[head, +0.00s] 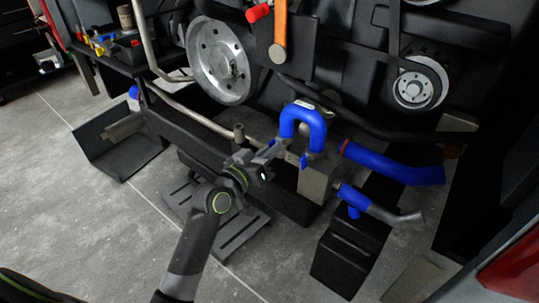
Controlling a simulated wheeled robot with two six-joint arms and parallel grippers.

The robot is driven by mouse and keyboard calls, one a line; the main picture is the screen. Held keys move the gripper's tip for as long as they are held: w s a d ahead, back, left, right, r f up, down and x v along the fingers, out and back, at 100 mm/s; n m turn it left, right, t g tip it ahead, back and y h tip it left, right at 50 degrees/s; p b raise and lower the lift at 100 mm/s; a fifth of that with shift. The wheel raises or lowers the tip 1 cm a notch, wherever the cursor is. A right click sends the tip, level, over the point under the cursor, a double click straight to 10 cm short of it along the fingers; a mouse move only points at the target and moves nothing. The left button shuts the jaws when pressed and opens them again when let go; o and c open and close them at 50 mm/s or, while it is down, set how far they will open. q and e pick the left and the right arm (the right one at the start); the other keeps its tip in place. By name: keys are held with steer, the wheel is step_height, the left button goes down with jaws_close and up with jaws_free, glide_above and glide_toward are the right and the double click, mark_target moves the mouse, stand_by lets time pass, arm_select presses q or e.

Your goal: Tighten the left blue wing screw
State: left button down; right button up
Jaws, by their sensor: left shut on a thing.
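The left blue wing screw (304,160) is a small blue piece on the grey metal block, just below the blue U-shaped hose. My left gripper (280,150) reaches up to it from the lower left and is shut on it. The dark fingers hide part of the screw, so its exact turn angle cannot be made out. Another small blue piece (354,212), which looks like a second wing screw, sits lower right under a short pipe with a blue sleeve. My right gripper is not in view.
The blue U-shaped hose (303,116) stands close above my left gripper. A thick blue hose (395,165) and the grey-ended pipe (395,215) lie to the right. A metal pulley (217,62) is above. Grey tiled floor (90,215) is open at the lower left.

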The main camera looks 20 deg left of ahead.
arm_select(q)
steer(key=shift+f+m+b, duration=0.2)
steer(key=shift+m+b, duration=0.1)
steer(key=shift+m, duration=0.5)
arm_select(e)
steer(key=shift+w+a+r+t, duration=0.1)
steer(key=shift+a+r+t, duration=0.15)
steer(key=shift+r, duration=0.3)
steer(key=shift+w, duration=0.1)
arm_select(q)
steer(key=c, duration=1.6)
jaws_free()
steer(key=shift+o, duration=0.2)
steer(key=shift+r, duration=0.1)
steer(key=v, duration=1.7)
steer(key=shift+s+p, duration=0.2)
steer(key=shift+p, duration=0.25)
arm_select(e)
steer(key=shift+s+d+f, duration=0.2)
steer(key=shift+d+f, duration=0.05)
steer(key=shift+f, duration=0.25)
arm_select(q)
steer(key=shift+a, duration=0.1)
